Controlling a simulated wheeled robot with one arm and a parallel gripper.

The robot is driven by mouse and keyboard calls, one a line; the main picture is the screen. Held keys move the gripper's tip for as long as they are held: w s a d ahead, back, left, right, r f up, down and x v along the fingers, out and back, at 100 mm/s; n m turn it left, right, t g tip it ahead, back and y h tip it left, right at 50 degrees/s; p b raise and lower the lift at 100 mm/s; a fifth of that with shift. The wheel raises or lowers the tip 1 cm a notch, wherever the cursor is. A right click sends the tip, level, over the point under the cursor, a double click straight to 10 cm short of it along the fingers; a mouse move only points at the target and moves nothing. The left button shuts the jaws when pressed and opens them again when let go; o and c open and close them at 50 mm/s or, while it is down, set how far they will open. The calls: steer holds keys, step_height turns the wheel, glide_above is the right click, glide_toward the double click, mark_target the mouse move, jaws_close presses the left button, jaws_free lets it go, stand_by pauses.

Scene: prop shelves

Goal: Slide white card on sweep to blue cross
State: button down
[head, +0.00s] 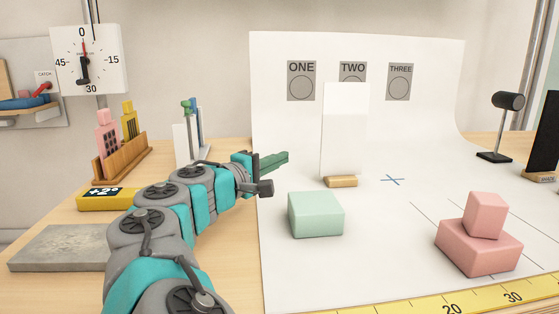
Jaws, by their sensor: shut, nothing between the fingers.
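The white card (345,137) stands upright on a small wooden foot (341,182) on the white sweep (380,245). It covers the lower part of the sign TWO behind it. The blue cross (392,180) is marked on the sweep just right of the card's foot, with a small gap between them. My gripper (286,159) is at the left side of the sweep, left of the card and apart from it. It is shut and empty, pointing right.
A mint block (316,214) sits on the sweep in front of the card, to the left. Two stacked pink blocks (480,248) stand at the front right. A black lamp (500,125) is at the right. A yellow ruler (440,304) lies along the front. Space around the cross is clear.

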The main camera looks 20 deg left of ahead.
mark_target(330, 150)
steer(key=x, duration=0.6)
steer(key=shift+d+p, duration=0.1)
steer(key=shift+p, duration=0.2)
steer(key=shift+w+d, duration=0.45)
steer(key=shift+d, duration=0.5)
steer(key=shift+w+d, duration=0.4)
steer(key=shift+d, duration=0.2)
steer(key=w+d, duration=0.1)
steer(key=w+d+b, duration=0.1)
steer(key=d, duration=0.1)
steer(key=shift+d+f, duration=0.1)
steer(key=shift+f, duration=0.05)
